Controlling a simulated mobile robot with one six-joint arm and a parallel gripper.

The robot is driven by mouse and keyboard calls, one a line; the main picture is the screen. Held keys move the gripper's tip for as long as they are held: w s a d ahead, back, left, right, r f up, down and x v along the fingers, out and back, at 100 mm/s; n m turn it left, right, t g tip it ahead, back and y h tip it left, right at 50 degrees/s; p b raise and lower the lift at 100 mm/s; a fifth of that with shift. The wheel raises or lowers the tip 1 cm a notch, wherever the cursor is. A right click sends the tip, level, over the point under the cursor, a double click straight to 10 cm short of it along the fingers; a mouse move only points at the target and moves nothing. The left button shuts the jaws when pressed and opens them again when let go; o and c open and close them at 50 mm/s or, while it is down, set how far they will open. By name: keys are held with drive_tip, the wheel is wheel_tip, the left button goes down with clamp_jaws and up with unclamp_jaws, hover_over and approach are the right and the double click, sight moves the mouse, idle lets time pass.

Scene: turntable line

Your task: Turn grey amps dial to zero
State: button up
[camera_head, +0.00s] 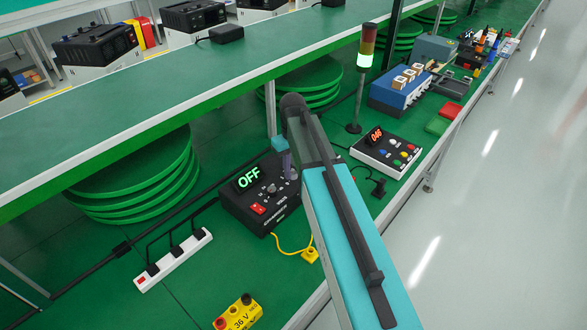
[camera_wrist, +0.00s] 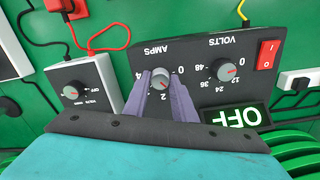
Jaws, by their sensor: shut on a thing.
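The grey amps dial (camera_wrist: 160,78) is on the face of a black power supply box (camera_wrist: 205,93), which appears upside down in the wrist view. Its scale has marks 0, 2 and 4, with 0 to the right; the dial's exact setting is hard to read. My gripper (camera_wrist: 161,83) has its purple fingers on both sides of this dial and is shut on it. The volts dial (camera_wrist: 225,69) is just to the right. The display (camera_wrist: 238,116) reads OFF. In the head view my gripper (camera_head: 284,165) reaches the right part of the power supply (camera_head: 238,204), hiding the amps dial.
A red switch (camera_wrist: 268,52) is beyond the volts dial. A smaller grey box with a dial (camera_wrist: 72,93) stands close on the other side, with red and black leads. A white power strip (camera_head: 172,262), a yellow box (camera_head: 238,315) and a signal tower (camera_head: 364,62) are nearby.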

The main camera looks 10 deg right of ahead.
sight(293, 172)
drive_tip(key=n, duration=1.2)
drive_tip(key=shift+w+r, duration=0.1)
drive_tip(key=shift+d+n, duration=0.1)
drive_tip(key=shift+n, duration=0.2)
drive_tip(key=o, duration=1)
drive_tip(key=shift+o, duration=0.2)
drive_tip(key=shift+r, duration=0.15)
wheel_tip(293, 172, up, 13)
drive_tip(key=b, duration=0.2)
drive_tip(key=shift+r, duration=0.2)
drive_tip(key=shift+r, duration=0.1)
idle(0.3)
